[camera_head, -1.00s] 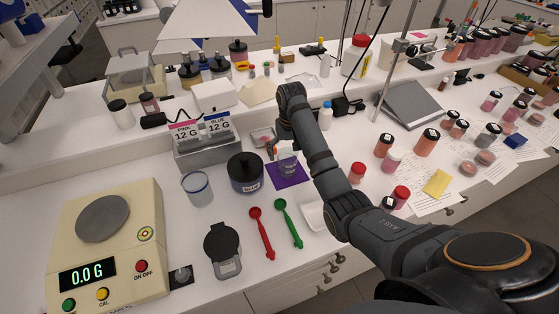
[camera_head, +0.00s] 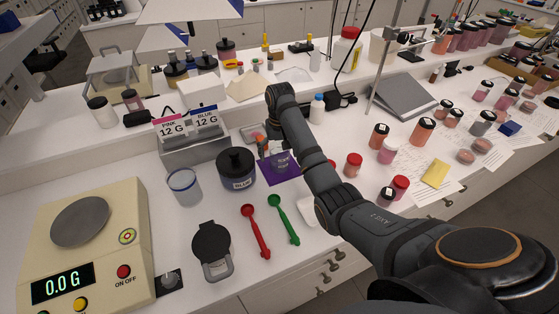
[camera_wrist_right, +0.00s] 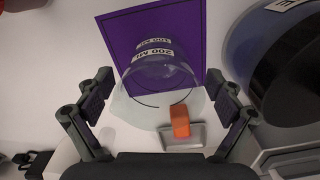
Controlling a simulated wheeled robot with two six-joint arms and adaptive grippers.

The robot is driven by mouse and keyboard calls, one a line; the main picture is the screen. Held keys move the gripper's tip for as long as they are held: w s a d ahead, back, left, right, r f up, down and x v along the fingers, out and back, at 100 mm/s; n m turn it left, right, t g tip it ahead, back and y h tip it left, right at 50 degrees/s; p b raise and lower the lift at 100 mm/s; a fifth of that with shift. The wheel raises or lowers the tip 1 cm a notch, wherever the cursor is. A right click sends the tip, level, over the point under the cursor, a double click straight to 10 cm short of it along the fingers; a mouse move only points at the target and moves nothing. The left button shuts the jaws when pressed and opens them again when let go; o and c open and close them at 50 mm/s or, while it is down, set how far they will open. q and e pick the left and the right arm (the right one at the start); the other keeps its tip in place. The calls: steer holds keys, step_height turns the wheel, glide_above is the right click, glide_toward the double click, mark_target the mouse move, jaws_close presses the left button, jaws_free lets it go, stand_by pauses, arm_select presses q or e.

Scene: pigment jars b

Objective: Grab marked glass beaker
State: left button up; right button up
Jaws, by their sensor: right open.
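The marked glass beaker (camera_head: 282,160) stands on a purple mat (camera_head: 279,178), partly hidden by my right arm in the head view. In the right wrist view the clear beaker (camera_wrist_right: 158,75) carries a "200 ML" label and sits on the purple mat (camera_wrist_right: 118,28). My right gripper (camera_wrist_right: 158,90) is open, with one finger on each side of the beaker in that view. I cannot tell whether either finger touches the glass. In the head view its fingers are mostly hidden near the beaker. My left gripper is not in view.
Red (camera_head: 255,232) and green (camera_head: 284,220) spoons lie in front. A scale (camera_head: 85,250) reads 0.0 G. An orange object (camera_wrist_right: 180,121) lies near the beaker.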

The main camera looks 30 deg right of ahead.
step_height(320, 180, down, 2)
steer(key=shift+f, duration=0.45)
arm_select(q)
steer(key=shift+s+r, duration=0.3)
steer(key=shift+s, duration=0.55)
arm_select(e)
steer(key=c, duration=1.2)
